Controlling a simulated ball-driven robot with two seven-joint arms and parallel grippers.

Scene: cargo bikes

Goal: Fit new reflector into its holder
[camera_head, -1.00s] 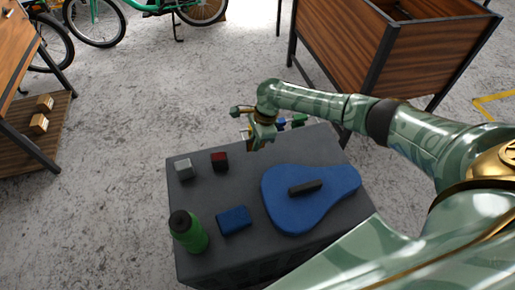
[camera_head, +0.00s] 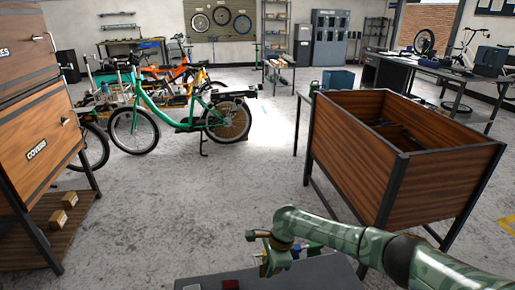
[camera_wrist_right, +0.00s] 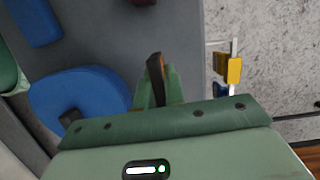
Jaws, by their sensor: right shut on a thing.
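My right gripper (camera_head: 270,258) is above the far part of the grey worktop (camera_head: 335,272) in the head view. In the right wrist view its fingers (camera_wrist_right: 156,84) are shut on a small thin piece (camera_wrist_right: 155,66), dark with an orange-brown edge. It may be the reflector; it shows almost edge-on. In the wrist view a yellow part (camera_wrist_right: 234,70) on a pale upright bar stands beside the worktop edge, with a blue part (camera_wrist_right: 220,88) by it. I cannot tell whether one of these is the reflector's holder. My left gripper is out of view.
In the wrist view a blue block (camera_wrist_right: 36,20) and a flat blue rounded thing (camera_wrist_right: 85,95) lie on the worktop, with a dark red block (camera_wrist_right: 143,2) at the top edge. A wooden planter-like box (camera_head: 405,165) stands behind. A green bike (camera_head: 175,115) is farther off.

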